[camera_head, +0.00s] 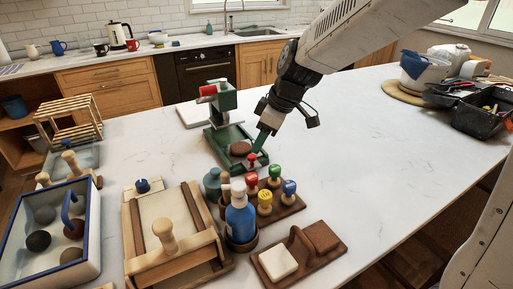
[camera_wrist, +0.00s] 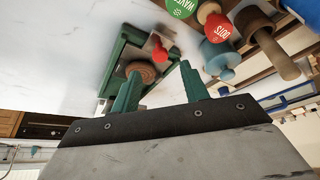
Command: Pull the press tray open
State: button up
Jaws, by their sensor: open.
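The green press (camera_head: 226,98) with a red handle stands mid-counter. Its green tray (camera_head: 214,137) lies at its base and holds a round brown clay piece (camera_head: 240,148). A red knob (camera_head: 252,158) is at the tray's near end. In the wrist view the tray's green rim (camera_wrist: 117,50), the clay piece (camera_wrist: 142,71) and the red knob (camera_wrist: 159,48) show ahead of the fingers. My gripper (camera_head: 263,143) is open with green fingers, just above the knob end. In the wrist view my gripper (camera_wrist: 160,88) has nothing between its fingers. I see no contact with the knob.
A stamp rack (camera_head: 285,206) with colored stamps, a blue bottle (camera_head: 240,215) and wooden tools stand close on the near side.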

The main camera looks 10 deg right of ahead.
jog(key=v, duration=0.2)
jog(key=shift+s+d+r, duration=0.1)
jog(key=shift+r, duration=0.25)
jog(key=s+m, duration=0.1)
jog(key=s+d+f+m+g, duration=0.1)
jog(key=s, duration=0.1)
jog(key=s+m, duration=0.1)
jog(key=shift+s+d+f+m+h, duration=0.2)
jog(key=shift+s+d+m+h, duration=0.1)
jog(key=shift+d+m, duration=0.1)
jog(key=s+d+r+m+h, duration=0.1)
jog(key=s+d+m, duration=0.3)
jog(key=s, duration=0.7)
jog(key=s+d+r+m+h, duration=0.2)
jog(key=s+d+r+m, duration=0.1)
jog(key=s+d, duration=0.5)
jog(key=s+m, duration=0.1)
jog(key=s, duration=0.2)
jog(key=shift+s+d+r+m, duration=0.2)
jog(key=shift+s+d+m, duration=0.05)
jog(key=shift+s+m, duration=0.15)
